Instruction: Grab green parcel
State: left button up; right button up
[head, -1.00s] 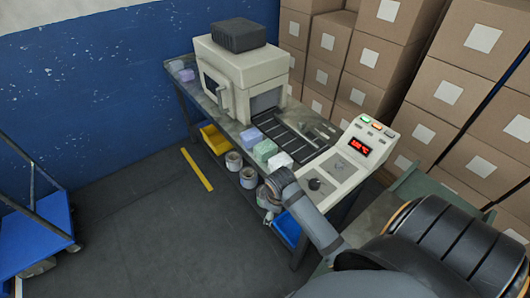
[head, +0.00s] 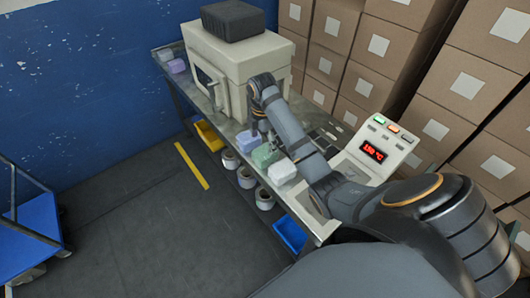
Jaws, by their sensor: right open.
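The green parcel (head: 265,156) sits on the table's near edge, in a row between a blue-purple parcel (head: 247,140) and a white parcel (head: 283,171). My right gripper (head: 262,138) points down just above and behind the green parcel, close to the blue-purple one. It is open; its fingers are small in the picture, and I cannot tell whether they touch a parcel. My left gripper is not in view.
The beige wrapper machine (head: 236,60) stands behind the parcels, with a dark block on top. A control panel (head: 372,150) with a red display is on the right. Stacked cartons (head: 465,85) line the back right. Tape rolls (head: 247,178) are on the lower shelf.

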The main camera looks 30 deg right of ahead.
aim_at(264, 153)
jog(key=f, duration=0.2)
jog(key=f+b, duration=0.1)
jog(key=shift+w+d, duration=0.25)
jog(key=shift+w, duration=0.05)
jog(key=shift+w+d+f+b, duration=0.15)
jog(key=shift+w+f+b, duration=0.15)
jog(key=shift+f, duration=0.15)
jog(key=shift+s, duration=0.1)
jog(key=f+b, duration=0.2)
jog(key=shift+s+f+b, duration=0.25)
jog(key=shift+s+b, duration=0.1)
notch_tip(264, 153, down, 2)
jog(key=shift+w+f+b, duration=0.1)
jog(key=shift+b, duration=0.45)
jog(key=shift+c, duration=0.4)
jog(key=c, duration=0.7)
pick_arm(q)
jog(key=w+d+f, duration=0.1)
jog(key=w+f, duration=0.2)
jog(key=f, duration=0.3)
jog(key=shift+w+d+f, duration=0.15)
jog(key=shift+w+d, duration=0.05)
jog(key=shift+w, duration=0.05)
pick_arm(e)
jog(key=c, duration=0.6)
